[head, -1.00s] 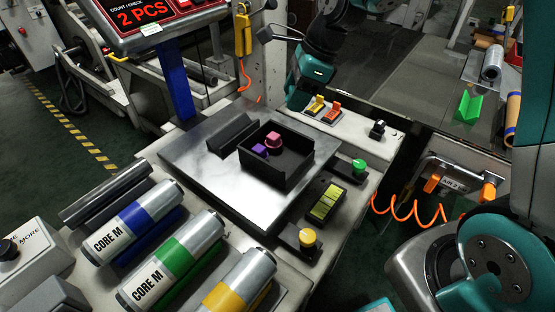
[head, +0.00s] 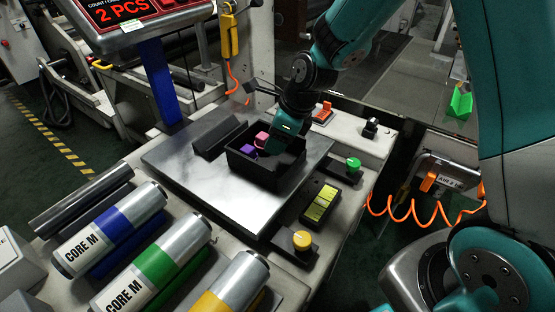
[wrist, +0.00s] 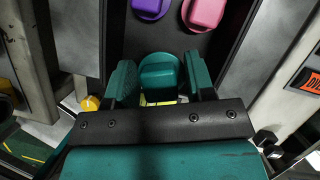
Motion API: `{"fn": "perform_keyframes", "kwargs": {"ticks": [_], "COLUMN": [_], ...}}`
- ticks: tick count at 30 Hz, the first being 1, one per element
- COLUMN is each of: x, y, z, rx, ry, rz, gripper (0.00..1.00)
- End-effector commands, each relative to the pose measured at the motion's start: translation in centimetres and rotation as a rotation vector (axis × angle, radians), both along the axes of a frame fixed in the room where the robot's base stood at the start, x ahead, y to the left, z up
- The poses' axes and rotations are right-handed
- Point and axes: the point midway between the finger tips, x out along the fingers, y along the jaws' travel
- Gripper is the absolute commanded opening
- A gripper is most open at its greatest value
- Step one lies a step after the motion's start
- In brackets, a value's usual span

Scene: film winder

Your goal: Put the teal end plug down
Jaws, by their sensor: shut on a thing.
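My gripper (wrist: 160,80) is shut on the teal end plug (wrist: 159,72), which sits between the two teal fingers in the wrist view. In the head view my gripper (head: 270,147) reaches down into the black tray (head: 257,177) from its far right side, and the plug is hidden there. A pink plug (head: 262,138) and a purple plug (head: 248,151) are in the tray. In the wrist view the purple plug (wrist: 151,6) and the pink plug (wrist: 206,10) lie beyond the teal plug, apart from it. I cannot tell whether the teal plug touches the tray floor.
The tray stands on a metal plate (head: 180,164) beside a dark V-block (head: 215,137). A display reading 2 PCS (head: 125,12) stands at the back left. Green (head: 353,163) and yellow (head: 302,240) buttons are at right. Several labelled cores, one with a green band (head: 156,265), lie in front.

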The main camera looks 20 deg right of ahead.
Motion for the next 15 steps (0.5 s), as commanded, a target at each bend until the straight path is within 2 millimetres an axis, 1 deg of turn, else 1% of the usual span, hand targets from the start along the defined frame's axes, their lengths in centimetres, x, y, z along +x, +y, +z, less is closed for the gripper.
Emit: {"fn": "perform_keyframes", "kwargs": {"ticks": [1,5,12,15], "x": [0.0,0.0,0.0,0.0], "y": [0.0,0.0,0.0,0.0], "z": [-0.6,-1.4,-4.9,-5.1], "rx": [0.000,-0.001,-0.001,-0.001], "ry": [0.000,0.001,0.003,-0.001], "rz": [0.000,0.001,0.001,0.001], "gripper": [0.27,0.27,0.27,0.27]}}
